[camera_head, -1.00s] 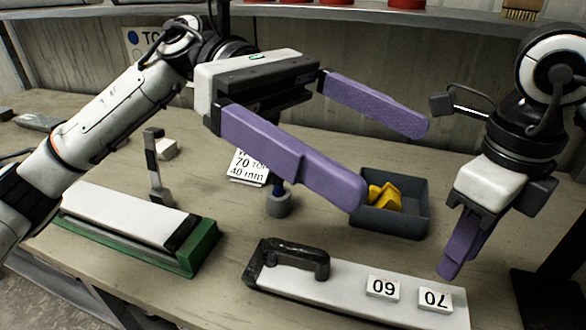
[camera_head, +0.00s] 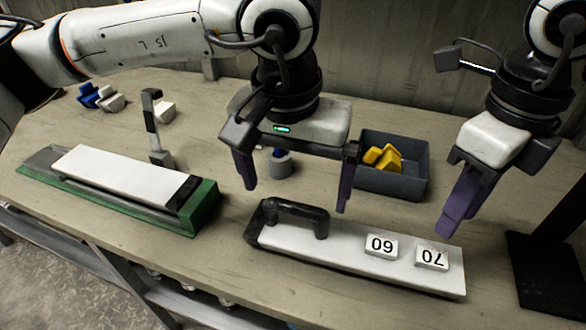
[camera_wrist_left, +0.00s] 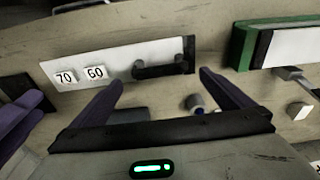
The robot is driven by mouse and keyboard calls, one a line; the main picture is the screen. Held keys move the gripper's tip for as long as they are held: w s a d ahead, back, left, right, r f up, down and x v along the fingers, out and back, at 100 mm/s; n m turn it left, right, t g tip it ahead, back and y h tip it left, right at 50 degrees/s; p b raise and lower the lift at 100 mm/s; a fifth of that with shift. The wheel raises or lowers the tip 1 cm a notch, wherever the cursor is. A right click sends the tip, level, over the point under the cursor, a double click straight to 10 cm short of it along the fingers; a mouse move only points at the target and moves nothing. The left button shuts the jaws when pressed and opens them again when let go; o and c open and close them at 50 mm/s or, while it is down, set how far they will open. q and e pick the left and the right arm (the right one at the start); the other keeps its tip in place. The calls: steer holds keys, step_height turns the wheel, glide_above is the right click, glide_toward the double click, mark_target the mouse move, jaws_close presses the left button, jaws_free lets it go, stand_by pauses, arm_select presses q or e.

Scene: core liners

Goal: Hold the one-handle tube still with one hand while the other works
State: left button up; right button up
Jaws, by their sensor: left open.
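The one-handle tube (camera_head: 345,255) is a long white piece with one black handle (camera_head: 295,214) at its left end. It lies near the table's front edge and also shows in the left wrist view (camera_wrist_left: 115,62). Two small tags marked 60 (camera_head: 381,246) and 70 (camera_head: 432,258) are on its right half. My left gripper (camera_head: 295,199) is open and empty, pointing down above and behind the handle, its fingers spread wide. In the left wrist view the handle (camera_wrist_left: 160,70) appears between the fingertips. My right gripper (camera_head: 458,225) hangs over the tube's right end; its fingers overlap in view.
A green tray (camera_head: 205,205) holding a white piece (camera_head: 125,178) stands at the left. A grey bin (camera_head: 395,183) with yellow pieces is behind the tube. A grey cylinder (camera_head: 280,167) and an upright tool (camera_head: 153,130) stand on the table. A dark stand (camera_head: 550,270) is at the right.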

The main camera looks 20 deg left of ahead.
mark_target(296, 205)
arm_select(q)
steer(key=f, duration=0.4)
steer(key=w+f, duration=0.1)
steer(key=f, duration=0.2)
steer(key=c, duration=1.1)
steer(key=shift+r, duration=0.1)
